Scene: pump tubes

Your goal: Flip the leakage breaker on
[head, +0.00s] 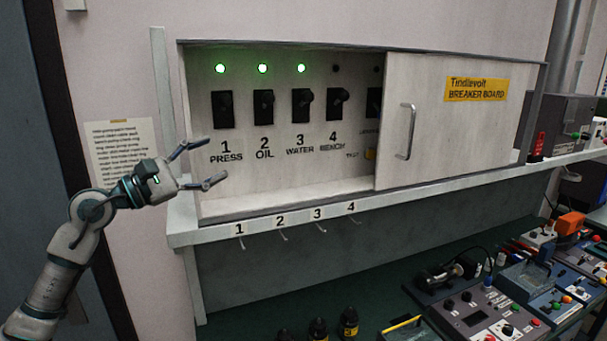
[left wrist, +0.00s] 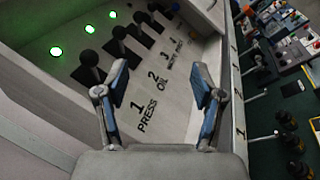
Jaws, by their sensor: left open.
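The breaker board (head: 285,185) is a recessed white panel with several black switches. The leakage breaker (head: 373,103) is the rightmost switch, partly hidden by the sliding door (head: 450,145). The lamp (head: 377,69) above it is dark, and its label is only partly readable. A yellow button (head: 370,154) beside the word TEST sits below it, at the door's edge. My left gripper (head: 214,160) is open and empty at the board's left end, in front of the PRESS label. The left wrist view shows its two fingers (left wrist: 160,80) spread apart, facing the panel. My right gripper is not in view.
Green lamps are lit above switches 1 PRESS (head: 223,109), 2 OIL (head: 264,107) and 3 WATER (head: 305,104); the lamp above 4 BENCH (head: 338,103) is dark. The door has a vertical handle (head: 406,131). Numbered hooks (head: 283,235) hang under the ledge (head: 205,236). Bottles (head: 348,322) and instruments (head: 487,318) stand below.

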